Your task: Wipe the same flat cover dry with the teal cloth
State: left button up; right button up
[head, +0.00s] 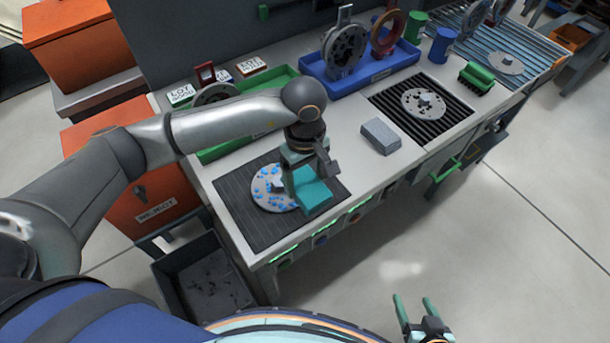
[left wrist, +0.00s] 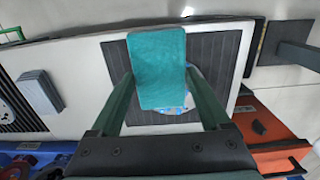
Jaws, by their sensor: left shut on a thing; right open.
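The flat cover (head: 268,199) is a grey disc with blue spots, lying on the dark ribbed mat (head: 245,224) at the left end of the bench. The teal cloth (head: 314,196) is a folded block over the right part of the cover; I cannot tell whether it touches it. My left gripper (head: 308,180) is shut on the cloth. In the left wrist view the cloth (left wrist: 157,70) sits between the two fingers and hides most of the cover (left wrist: 188,100). My right gripper (head: 416,312) is open and empty over the floor at the bottom, away from the bench.
A grey block (head: 380,136) lies right of the mat. Another disc (head: 424,103) rests on a black grate (head: 456,111). A blue tray (head: 312,66) with round parts and a green tray (head: 214,154) stand behind. An orange reject bin (head: 160,208) is at left.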

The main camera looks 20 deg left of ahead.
pick_arm(q)
jog(key=shift+f+b, duration=1.35)
jog(key=shift+f, duration=1.65)
jog(key=shift+f+b, duration=0.35)
jog(key=shift+b, duration=0.1)
